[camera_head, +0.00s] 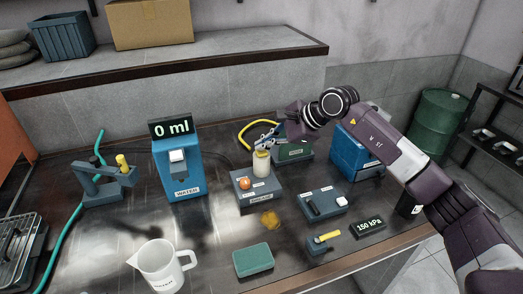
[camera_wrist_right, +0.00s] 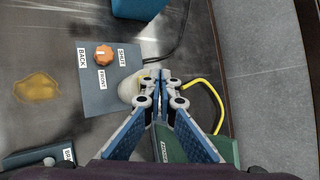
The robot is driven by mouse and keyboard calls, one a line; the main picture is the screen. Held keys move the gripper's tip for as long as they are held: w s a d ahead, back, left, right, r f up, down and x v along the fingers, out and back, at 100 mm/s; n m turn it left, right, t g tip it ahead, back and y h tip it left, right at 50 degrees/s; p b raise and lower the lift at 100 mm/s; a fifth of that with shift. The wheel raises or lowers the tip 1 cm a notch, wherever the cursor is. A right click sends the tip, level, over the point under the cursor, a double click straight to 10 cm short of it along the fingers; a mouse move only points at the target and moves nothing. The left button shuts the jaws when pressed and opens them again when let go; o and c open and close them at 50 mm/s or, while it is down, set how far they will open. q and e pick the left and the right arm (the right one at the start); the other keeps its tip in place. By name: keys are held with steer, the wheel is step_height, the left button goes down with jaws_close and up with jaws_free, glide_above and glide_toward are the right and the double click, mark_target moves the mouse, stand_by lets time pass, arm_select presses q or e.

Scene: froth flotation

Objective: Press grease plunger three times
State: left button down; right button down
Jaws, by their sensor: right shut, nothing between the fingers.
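A grey box (camera_head: 256,188) with an orange knob (camera_head: 244,184) and a cream cylinder (camera_head: 261,164) on it stands mid-table. In the right wrist view the box (camera_wrist_right: 105,88) has labels BACK, FRONT and SHUT around the orange knob (camera_wrist_right: 103,55). The cream cylinder (camera_wrist_right: 129,91) is partly hidden behind my fingers there. My right gripper (camera_head: 262,141) is shut and empty, its tips at or just above the cylinder's top; I cannot tell whether they touch. The fingertips (camera_wrist_right: 164,76) meet in the wrist view. I cannot make out which part is the grease plunger. My left gripper is not in view.
A green box (camera_head: 293,150) and yellow hose lie behind the gripper. A blue dispenser (camera_head: 177,170) reading 0 ml stands left, a switch box (camera_head: 322,203) right. A white jug (camera_head: 161,266) and green block (camera_head: 253,260) are in front. A yellow-brown patch (camera_head: 269,219) stains the table.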

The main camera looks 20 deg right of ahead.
mark_target(264, 152)
steer(key=shift+r, duration=0.5)
steer(key=shift+r, duration=0.1)
steer(key=shift+r+p, duration=1.35)
steer(key=shift+r, duration=1.1)
